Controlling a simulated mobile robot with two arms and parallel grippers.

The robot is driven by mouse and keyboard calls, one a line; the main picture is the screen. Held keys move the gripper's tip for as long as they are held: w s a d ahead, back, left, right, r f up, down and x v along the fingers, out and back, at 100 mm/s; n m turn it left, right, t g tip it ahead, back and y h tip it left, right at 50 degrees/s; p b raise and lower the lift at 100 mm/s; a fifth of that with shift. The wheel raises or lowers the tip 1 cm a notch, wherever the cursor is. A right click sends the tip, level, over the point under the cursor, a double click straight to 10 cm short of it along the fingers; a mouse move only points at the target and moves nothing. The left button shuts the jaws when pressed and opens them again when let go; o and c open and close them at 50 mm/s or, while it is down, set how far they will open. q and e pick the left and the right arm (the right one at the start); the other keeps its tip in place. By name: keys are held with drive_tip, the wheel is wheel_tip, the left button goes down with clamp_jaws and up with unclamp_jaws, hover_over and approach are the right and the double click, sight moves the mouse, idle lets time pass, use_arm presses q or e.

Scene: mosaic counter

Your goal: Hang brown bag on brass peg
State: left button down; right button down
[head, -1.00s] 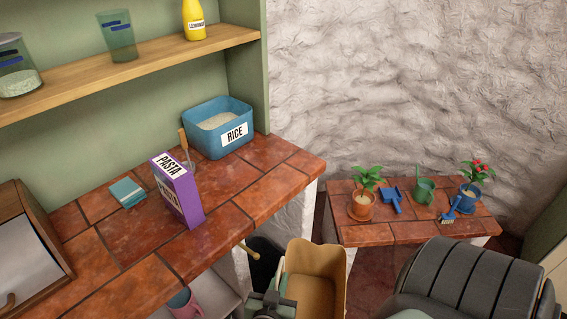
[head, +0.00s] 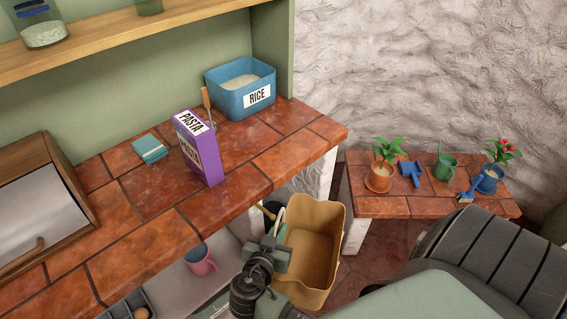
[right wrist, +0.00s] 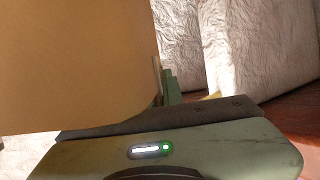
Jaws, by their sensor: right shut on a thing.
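The brown bag (head: 318,244) is tan and open at the top. It hangs upright in front of the counter's end in the head view. My right gripper (head: 277,238) is shut on the bag's left side. In the right wrist view the bag (right wrist: 75,65) fills the upper left, close against the gripper. The brass peg (head: 266,211) sticks out near the counter's end, just left of the bag's upper part, with a dark object behind it. I cannot tell whether the bag touches the peg. My left gripper is not in view.
A purple pasta box (head: 201,150) and a blue rice bin (head: 240,88) stand on the tiled counter (head: 240,150). A pink cup (head: 200,261) is on a shelf below. A low tiled bench (head: 385,206) with plants stands at the right.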

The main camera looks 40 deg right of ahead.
drive_tip(key=shift+w+a+f+b, duration=0.15)
drive_tip(key=shift+w+b, duration=0.3)
drive_tip(key=shift+w, duration=0.45)
drive_tip(key=shift+w+f+b, duration=0.2)
drive_tip(key=shift+w+b, duration=0.2)
drive_tip(key=shift+w, duration=0.45)
drive_tip(key=shift+w+a+f+b, duration=0.15)
drive_tip(key=shift+w+b, duration=0.3)
drive_tip(key=shift+w, duration=0.45)
